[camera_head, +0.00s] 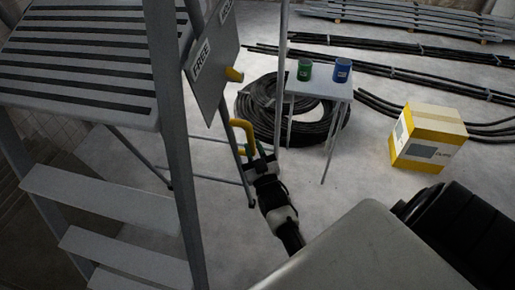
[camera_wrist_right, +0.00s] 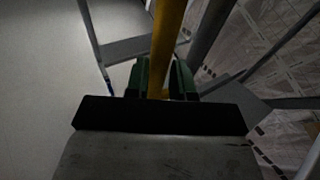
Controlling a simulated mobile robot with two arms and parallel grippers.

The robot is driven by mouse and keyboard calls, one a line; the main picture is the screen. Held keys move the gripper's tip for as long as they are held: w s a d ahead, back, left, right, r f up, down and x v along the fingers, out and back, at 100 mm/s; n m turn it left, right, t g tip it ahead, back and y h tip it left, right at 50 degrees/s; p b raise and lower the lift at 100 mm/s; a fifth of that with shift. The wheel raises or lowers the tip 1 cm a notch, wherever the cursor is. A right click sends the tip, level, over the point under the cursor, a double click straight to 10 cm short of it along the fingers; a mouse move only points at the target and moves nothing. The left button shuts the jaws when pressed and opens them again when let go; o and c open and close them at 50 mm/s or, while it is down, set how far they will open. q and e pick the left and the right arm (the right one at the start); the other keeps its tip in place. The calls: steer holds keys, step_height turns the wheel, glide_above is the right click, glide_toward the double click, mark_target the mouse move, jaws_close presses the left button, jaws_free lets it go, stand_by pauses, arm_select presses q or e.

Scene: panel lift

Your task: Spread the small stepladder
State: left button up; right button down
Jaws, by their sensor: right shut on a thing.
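The grey stepladder fills the left of the head view, with a ribbed top platform (camera_head: 80,50), grey steps (camera_head: 100,196) and a long front rail (camera_head: 172,130). A yellow handle (camera_head: 243,128) sticks out near the rear frame. My right gripper (camera_head: 252,153) is at this handle. In the right wrist view its green fingers (camera_wrist_right: 164,80) are shut on the yellow bar (camera_wrist_right: 167,40), with a grey tube beside it. The ladder's feet are partly hidden. My left gripper is out of view.
A grey panel marked "FREE" (camera_head: 213,65) hangs by the ladder, with a yellow knob (camera_head: 235,75). Behind are coiled black hose (camera_head: 250,105), a small table (camera_head: 320,86) with green and blue cups, and a yellow-white box (camera_head: 428,137). Pipes lie farther back.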

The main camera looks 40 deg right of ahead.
steer(key=shift+w+a+f+y, duration=0.1)
steer(key=shift+a+f+y, duration=0.1)
steer(key=shift+a, duration=0.3)
steer(key=shift+w+a+f+y, duration=0.1)
steer(key=shift+a+f, duration=0.05)
steer(key=shift+a, duration=0.3)
steer(key=c, duration=1.3)
jaws_free()
steer(key=shift+c, duration=0.2)
steer(key=o, duration=0.4)
steer(key=shift+w+a, duration=0.1)
steer(key=shift+a, duration=0.2)
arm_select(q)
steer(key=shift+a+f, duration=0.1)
arm_select(e)
steer(key=shift+r, duration=0.1)
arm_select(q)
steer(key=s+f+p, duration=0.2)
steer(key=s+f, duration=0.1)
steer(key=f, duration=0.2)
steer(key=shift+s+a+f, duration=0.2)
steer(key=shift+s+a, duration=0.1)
arm_select(e)
steer(key=shift+d+r+v, duration=0.15)
steer(key=shift+v, duration=2.95)
steer(key=shift+d+r+v, duration=0.15)
steer(key=shift+v, duration=2.9)
